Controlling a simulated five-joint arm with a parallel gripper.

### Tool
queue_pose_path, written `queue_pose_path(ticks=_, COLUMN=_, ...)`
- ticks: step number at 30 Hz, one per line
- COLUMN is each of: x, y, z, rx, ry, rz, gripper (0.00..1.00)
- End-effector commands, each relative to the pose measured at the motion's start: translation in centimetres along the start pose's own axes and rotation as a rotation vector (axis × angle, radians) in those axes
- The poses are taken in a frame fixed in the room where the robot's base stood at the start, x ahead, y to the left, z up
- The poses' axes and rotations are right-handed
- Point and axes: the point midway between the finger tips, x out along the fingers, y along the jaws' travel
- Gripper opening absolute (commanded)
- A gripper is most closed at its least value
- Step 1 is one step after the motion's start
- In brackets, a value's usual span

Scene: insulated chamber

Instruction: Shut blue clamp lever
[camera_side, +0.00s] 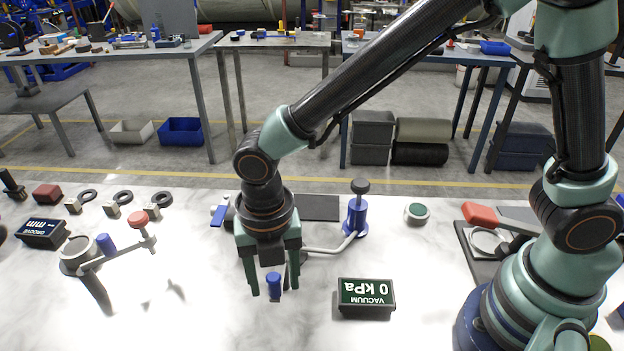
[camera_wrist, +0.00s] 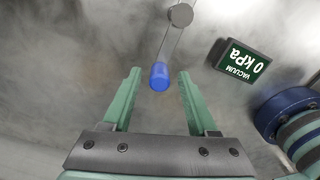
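A small blue cylinder (camera_side: 273,281), which may be the clamp lever's grip, stands between the fingertips of my gripper (camera_side: 272,288) in the side view. It also shows as a blue end piece (camera_wrist: 159,76) in the wrist view, with thin rods running up to a round grey knob (camera_wrist: 181,15). The green fingers of my gripper (camera_wrist: 159,84) are apart, with a gap on each side of the blue piece. A blue tab (camera_side: 218,214) lies behind and left of my gripper. My gripper and wrist hide part of the clamp.
A blue post with a dark knob (camera_side: 356,217) stands behind to the right. A vacuum display (camera_side: 366,297) reading 0 kPa sits right of my gripper. A stand with a red knob and blue cap (camera_side: 106,243) is at left. The marble table is bare between.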

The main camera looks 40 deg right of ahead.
Motion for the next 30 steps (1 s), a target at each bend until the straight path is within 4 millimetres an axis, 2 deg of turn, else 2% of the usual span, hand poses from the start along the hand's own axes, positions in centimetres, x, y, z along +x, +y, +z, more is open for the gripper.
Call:
queue_pose_path(ticks=5, x=-1.1, y=0.1, z=0.0, rx=0.000, ry=-0.001, rz=0.003, gripper=0.59)
queue_pose_path(ticks=15, x=-7.8, y=0.1, z=0.0, rx=0.000, ry=-0.002, rz=0.006, gripper=0.59)
queue_pose_path(ticks=21, x=-10.8, y=0.1, z=0.0, rx=0.000, ry=-0.001, rz=0.002, gripper=0.59)
queue_pose_path(ticks=25, x=-11.8, y=0.0, z=0.0, rx=0.000, ry=-0.001, rz=0.002, gripper=0.59)
queue_pose_path(ticks=30, x=-12.2, y=0.0, z=0.0, rx=0.000, ry=0.000, rz=0.000, gripper=0.59)
